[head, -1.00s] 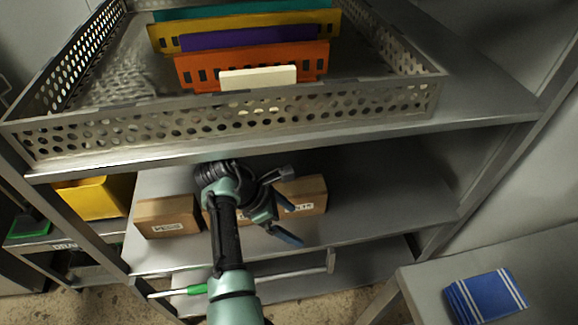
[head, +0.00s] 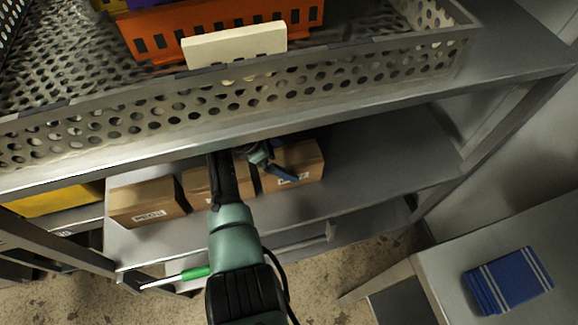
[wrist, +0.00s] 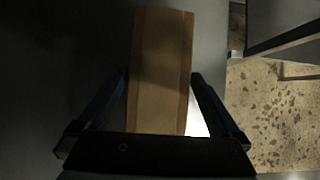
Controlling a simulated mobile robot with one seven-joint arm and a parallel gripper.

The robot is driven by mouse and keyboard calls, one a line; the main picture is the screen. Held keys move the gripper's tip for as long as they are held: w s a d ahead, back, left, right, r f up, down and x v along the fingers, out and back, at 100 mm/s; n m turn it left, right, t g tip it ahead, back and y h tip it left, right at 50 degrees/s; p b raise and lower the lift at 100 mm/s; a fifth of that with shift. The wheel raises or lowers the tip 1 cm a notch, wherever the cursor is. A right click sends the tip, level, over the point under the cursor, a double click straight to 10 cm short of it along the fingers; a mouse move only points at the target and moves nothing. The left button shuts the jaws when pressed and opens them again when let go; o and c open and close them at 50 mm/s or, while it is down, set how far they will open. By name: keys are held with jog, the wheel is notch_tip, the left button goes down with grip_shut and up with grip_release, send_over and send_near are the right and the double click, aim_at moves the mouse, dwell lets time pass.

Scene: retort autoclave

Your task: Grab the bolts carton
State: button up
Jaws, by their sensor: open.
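Three brown cardboard cartons stand in a row on the middle shelf: a left carton (head: 148,203), a middle carton (head: 203,186) and a right carton (head: 305,163). Their labels are too small to read, so I cannot tell which is the bolts carton. My gripper (head: 270,165) is at the right carton, partly hidden by my arm and the shelf above. In the wrist view a carton (wrist: 161,60) lies between the two spread fingers of my gripper (wrist: 160,85). The gripper is open, and I cannot tell whether a finger touches the carton.
A perforated metal basket (head: 300,92) with coloured racks stands on the shelf above, close over my arm. A green-handled tool (head: 190,274) is below at left. A blue striped packet (head: 508,280) lies on a side table at right. The middle shelf is clear right of the cartons.

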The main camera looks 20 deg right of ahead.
jog(key=shift+x, duration=1.25)
jog(key=shift+a+r, duration=0.1)
jog(key=c, duration=1.4)
jog(key=shift+w, duration=0.1)
grip_shut()
jog(key=shift+r, duration=0.1)
